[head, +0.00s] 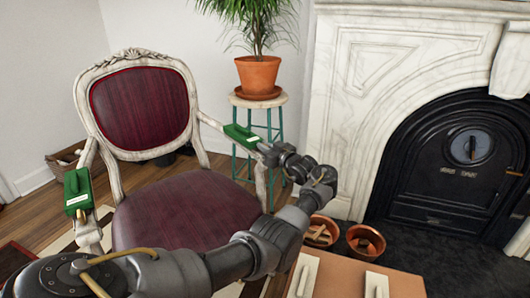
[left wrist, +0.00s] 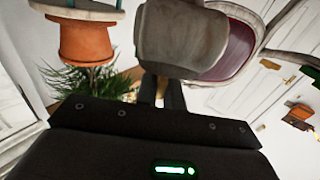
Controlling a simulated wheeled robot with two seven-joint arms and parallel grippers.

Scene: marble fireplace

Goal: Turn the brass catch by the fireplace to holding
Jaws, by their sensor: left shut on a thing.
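In the head view my left gripper (head: 264,149) reaches leftwards to the chair's right armrest, beside a green box (head: 238,134) with a pale stripe. In the left wrist view its fingers (left wrist: 162,88) are shut at a rounded grey-brown thing (left wrist: 188,40) that fills the space before them; I cannot tell what it is. A second green box (head: 77,188) with a white label is on the left armrest. The black fireplace insert (head: 420,195) bears a round dial (head: 472,147) with an upright pointer. My right gripper is out of view.
The burgundy chair (head: 180,212) stands in front of my left arm. A potted plant (head: 258,74) is on a stool (head: 255,102) behind it. A tan surface (head: 340,277) with pale blocks lies at the bottom. The dark hearth is mostly clear.

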